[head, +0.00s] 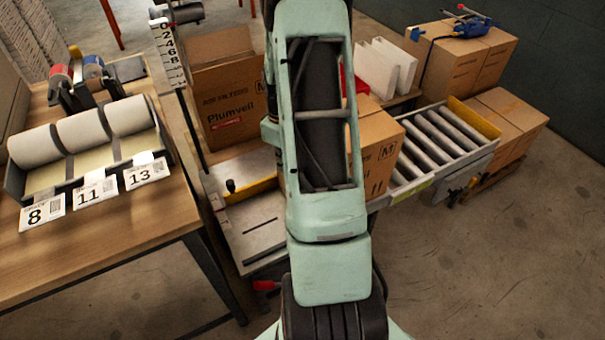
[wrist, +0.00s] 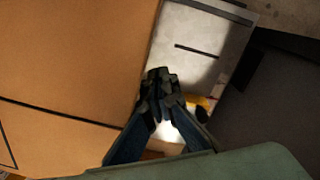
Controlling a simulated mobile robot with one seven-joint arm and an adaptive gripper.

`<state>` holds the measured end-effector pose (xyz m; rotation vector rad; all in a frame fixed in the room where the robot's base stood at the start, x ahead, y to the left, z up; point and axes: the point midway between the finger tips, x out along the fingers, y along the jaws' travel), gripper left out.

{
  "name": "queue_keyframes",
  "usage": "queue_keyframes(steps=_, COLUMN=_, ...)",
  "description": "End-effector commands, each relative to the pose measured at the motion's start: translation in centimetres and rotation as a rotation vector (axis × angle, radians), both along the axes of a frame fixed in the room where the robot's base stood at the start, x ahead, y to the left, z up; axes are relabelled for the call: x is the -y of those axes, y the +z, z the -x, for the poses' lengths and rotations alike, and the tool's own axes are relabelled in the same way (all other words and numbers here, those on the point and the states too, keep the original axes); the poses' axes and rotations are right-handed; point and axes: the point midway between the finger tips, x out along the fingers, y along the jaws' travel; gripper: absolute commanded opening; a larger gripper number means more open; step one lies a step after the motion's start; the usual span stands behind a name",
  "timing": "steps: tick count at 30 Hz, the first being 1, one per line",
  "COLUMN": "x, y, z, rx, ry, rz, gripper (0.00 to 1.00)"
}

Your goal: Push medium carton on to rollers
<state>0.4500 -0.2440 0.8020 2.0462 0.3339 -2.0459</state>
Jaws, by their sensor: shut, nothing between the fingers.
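A closed brown carton marked M (head: 378,145) stands at the near left end of the roller conveyor (head: 440,145), partly hidden behind my arm. A large carton face fills the left of the wrist view (wrist: 70,60), with a dark line across it. My gripper (wrist: 160,85) is shut and empty, its fingertips close beside that carton's edge; I cannot tell whether they touch. In the head view my arm hides the gripper. A metal plate with a slot (head: 265,236) lies left of the arm; it also shows in the wrist view (wrist: 205,40).
An open Plumveil carton (head: 222,100), also marked M, stands behind the plate. A wooden bench (head: 100,265) with paper rolls (head: 85,135) and number cards is at left. White filters (head: 385,65) and stacked cartons (head: 465,55) stand at back right. Floor at front right is clear.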

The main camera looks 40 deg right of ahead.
Motion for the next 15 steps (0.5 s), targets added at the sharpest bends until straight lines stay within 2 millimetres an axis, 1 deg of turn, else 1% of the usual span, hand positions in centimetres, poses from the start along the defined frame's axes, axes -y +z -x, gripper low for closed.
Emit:
queue_keyframes(steps=5, x=0.8, y=0.0, z=0.2, rx=-0.001, ry=-0.003, rz=0.001, gripper=0.00)
queue_keyframes(steps=15, x=4.0, y=0.0, z=0.9, rx=-0.001, ry=-0.003, rz=-0.001, gripper=0.00)
